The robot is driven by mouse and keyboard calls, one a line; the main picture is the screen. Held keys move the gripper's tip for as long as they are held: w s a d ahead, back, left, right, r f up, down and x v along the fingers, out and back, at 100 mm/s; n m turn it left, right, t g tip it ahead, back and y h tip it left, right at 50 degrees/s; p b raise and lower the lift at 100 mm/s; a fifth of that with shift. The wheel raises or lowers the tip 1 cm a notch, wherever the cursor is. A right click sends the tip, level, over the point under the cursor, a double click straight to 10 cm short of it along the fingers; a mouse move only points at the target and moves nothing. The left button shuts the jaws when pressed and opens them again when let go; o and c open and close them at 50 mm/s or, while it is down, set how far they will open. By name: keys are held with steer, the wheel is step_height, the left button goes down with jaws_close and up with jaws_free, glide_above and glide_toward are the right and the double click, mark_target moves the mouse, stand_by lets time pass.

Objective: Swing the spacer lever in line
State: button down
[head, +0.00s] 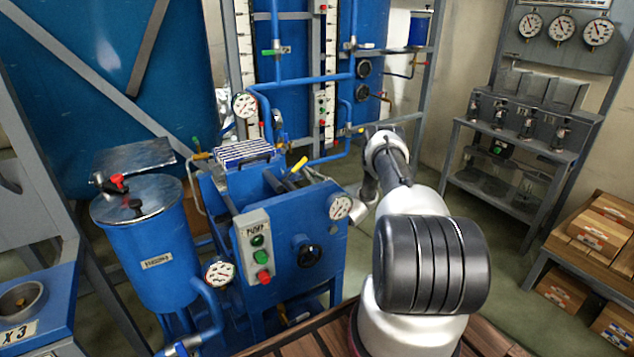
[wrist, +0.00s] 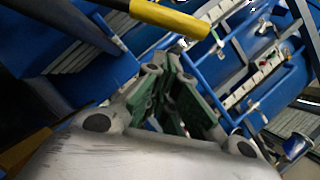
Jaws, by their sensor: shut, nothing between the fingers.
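The spacer lever appears to be the yellow-gripped lever (head: 297,167) on top of the blue press-like machine (head: 305,255), slanting up to the right. In the wrist view, a dark bar with a yellow grip (wrist: 178,20) crosses the upper part, beyond and above my gripper. My gripper (wrist: 178,85) has its green-padded fingers together with nothing between them. It is apart from the yellow grip as far as I can tell.
A pressure gauge (head: 340,207) and a push-button box (head: 256,247) are on the machine. A blue tank (head: 150,250) stands to its left. Blue pipes (head: 305,86) rise behind.

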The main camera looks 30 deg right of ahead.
steer(key=shift+s+a+r, duration=0.15)
steer(key=shift+a+r, duration=0.35)
steer(key=shift+r, duration=0.1)
step_height(320, 180, up, 8)
steer(key=n+g+y, duration=0.2)
steer(key=n+g, duration=0.2)
steer(key=n, duration=0.6)
glide_above(293, 172)
steer(key=shift+r, duration=0.1)
steer(key=shift+a+r+n+g, duration=0.25)
steer(key=shift+a+n, duration=0.2)
steer(key=shift+a, duration=0.3)
steer(key=shift+a+r+n+g, duration=0.15)
steer(key=shift+a+r+n, duration=0.1)
steer(key=shift+a+n, duration=0.35)
steer(key=shift+a, duration=0.15)
